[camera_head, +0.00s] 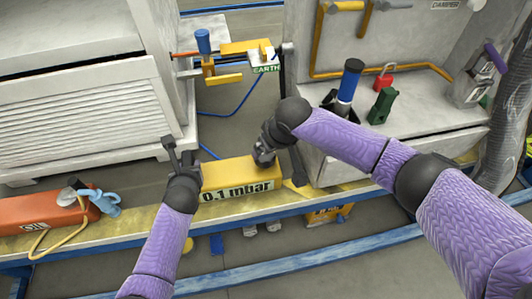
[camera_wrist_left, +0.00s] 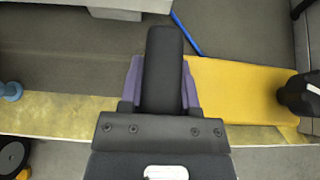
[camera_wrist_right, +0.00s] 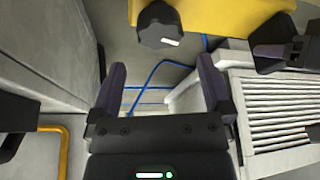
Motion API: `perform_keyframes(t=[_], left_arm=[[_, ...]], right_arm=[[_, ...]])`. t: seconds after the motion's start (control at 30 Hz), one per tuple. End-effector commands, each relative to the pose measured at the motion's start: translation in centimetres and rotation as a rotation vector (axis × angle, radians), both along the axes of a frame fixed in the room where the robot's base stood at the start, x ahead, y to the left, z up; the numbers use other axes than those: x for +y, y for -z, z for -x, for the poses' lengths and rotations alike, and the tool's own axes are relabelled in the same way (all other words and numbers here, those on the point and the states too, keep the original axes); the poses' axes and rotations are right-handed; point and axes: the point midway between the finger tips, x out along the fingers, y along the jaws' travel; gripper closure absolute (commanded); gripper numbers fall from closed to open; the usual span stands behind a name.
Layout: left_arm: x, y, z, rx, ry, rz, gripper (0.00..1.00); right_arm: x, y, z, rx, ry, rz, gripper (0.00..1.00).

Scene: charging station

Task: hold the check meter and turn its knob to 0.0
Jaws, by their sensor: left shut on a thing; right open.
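The check meter (camera_head: 238,176) is a yellow box lying on the yellow ledge, its front display reading "0.1 mbar". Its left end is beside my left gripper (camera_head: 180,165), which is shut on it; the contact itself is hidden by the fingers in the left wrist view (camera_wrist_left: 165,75). The meter's black knob (camera_wrist_right: 165,27) with a white mark shows in the right wrist view, and at the meter's right end in the left wrist view (camera_wrist_left: 299,93). My right gripper (camera_wrist_right: 162,85) is open and empty close to the knob, which is not between its fingers.
An orange-red case (camera_head: 45,211) and a blue item (camera_head: 103,201) lie on the ledge at left. A blue-handled tool (camera_head: 350,82), a green object (camera_head: 382,105) and a red padlock (camera_head: 384,80) are on the right cabinet. A louvred cabinet (camera_head: 80,120) stands at left.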

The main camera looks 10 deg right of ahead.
Motion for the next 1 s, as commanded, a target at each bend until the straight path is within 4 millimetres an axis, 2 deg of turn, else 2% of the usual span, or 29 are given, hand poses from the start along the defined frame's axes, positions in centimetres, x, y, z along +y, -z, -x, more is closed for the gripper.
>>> perform_keyframes(t=[0.1,0.3,0.5,0.73,1.0], left_arm=[[0.1,0.2,0.1,0.004,-0.002,-0.001,1.0],[0.1,0.2,0.1,0.004,-0.002,-0.001,1.0],[0.1,0.2,0.1,0.004,-0.002,-0.001,1.0],[0.1,0.2,0.1,0.004,-0.002,-0.001,1.0],[0.1,0.2,0.1,0.005,-0.002,-0.001,1.0]], right_arm=[[0.4,2.7,-1.1,0.002,0.004,0.0,0.0],[0.8,5.4,-2.1,0.001,0.001,-0.002,0.0],[0.8,6.2,-2.5,-0.002,0.002,0.001,0.0],[0.8,6.2,-2.5,-0.002,0.002,0.001,0.0],[0.7,6.2,-2.5,-0.002,0.002,0.001,0.57]])
